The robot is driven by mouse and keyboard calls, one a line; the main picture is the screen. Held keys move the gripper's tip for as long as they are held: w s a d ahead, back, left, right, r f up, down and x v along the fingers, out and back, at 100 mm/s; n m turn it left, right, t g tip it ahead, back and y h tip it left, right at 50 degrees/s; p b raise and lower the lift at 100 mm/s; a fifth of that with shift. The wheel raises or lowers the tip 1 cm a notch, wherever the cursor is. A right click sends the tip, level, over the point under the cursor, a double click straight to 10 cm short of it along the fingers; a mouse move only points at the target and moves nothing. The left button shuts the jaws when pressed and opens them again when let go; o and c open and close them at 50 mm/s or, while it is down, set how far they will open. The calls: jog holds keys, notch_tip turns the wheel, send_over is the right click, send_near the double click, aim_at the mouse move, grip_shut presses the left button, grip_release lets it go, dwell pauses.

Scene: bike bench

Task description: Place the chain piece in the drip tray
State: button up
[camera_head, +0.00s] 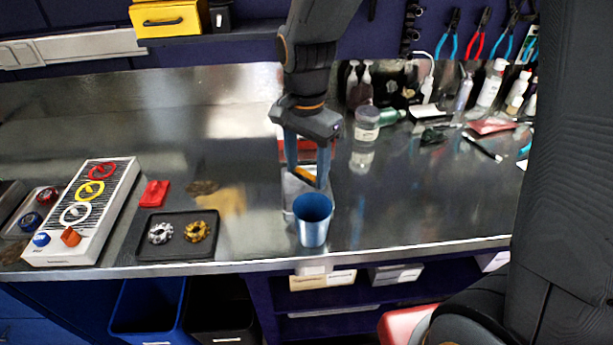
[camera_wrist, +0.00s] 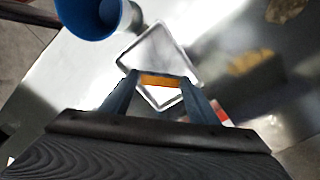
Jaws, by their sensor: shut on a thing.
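My gripper (camera_head: 307,180) points down over the bench, its two blue-grey fingers shut on a small orange piece (camera_head: 305,174), which I take to be the chain piece. The piece spans between the fingertips in the wrist view (camera_wrist: 160,79); its links are too small to make out. Below it is a pale, square, shallow tray, apparently the drip tray (camera_wrist: 130,58), with a light rim. In the head view the tray (camera_head: 288,205) is partly hidden by the fingers and a blue cup. The piece appears above the tray's inside; the exact height cannot be told.
The blue cup (camera_head: 313,222) stands close in front of the tray, near the bench edge. A black tray (camera_head: 178,252) with silver and gold sprockets and a red block (camera_head: 154,193) lie left. A clear jar (camera_head: 366,124) and bottles stand at back right. The bench right of the cup is clear.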

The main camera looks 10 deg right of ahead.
aim_at(306, 175)
jog(key=shift+f, duration=1.55)
jog(key=shift+f, duration=0.1)
jog(key=o, duration=0.8)
notch_tip(306, 175, up, 12)
jog(key=b, duration=0.2)
jog(key=s+d+f+n, duration=0.2)
jog(key=d+f+n, duration=0.1)
jog(key=d, duration=0.1)
jog(key=s+d+f+n, duration=0.3)
jog(key=d+f, duration=0.1)
jog(key=s+d+f+n+t, duration=0.1)
jog(key=s+d+f+n, duration=0.1)
jog(key=d+f+n, duration=0.1)
jog(key=shift+s+d+f, duration=0.35)
jog(key=shift+d+f, duration=0.4)
jog(key=shift+d, duration=0.15)
